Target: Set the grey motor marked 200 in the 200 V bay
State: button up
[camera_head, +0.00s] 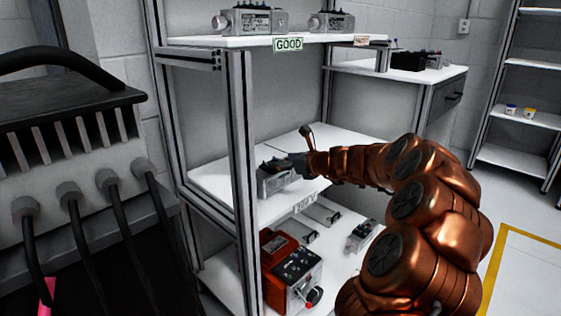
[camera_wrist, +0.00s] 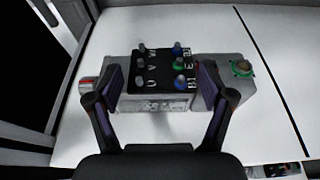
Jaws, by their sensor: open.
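A grey motor (camera_head: 275,182) with a black terminal block on top sits on the white middle shelf (camera_head: 215,183). In the wrist view the motor (camera_wrist: 165,106) lies lengthwise across the picture, with a red-ringed end at left and a green fitting at right. Its plate marking is too blurred to read. My gripper (camera_head: 288,163) is over the motor, its open fingers (camera_wrist: 160,86) at either side of the terminal block. I cannot tell whether they touch it. A small tag (camera_head: 304,203) on the middle shelf's front edge is hard to read.
An orange-red unit (camera_head: 290,270) and smaller grey parts (camera_head: 361,235) are on the lower shelf. Two grey motors (camera_head: 254,21) stand on the top shelf, tagged GOOD (camera_head: 288,44). A metal upright (camera_head: 241,150) stands left of my gripper. The middle shelf's right part (camera_head: 325,140) is clear.

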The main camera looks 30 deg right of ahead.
jog(key=p+v, duration=0.3)
jog(key=v, duration=0.7)
jog(key=shift+s+p, duration=0.3)
jog(key=shift+p, duration=0.05)
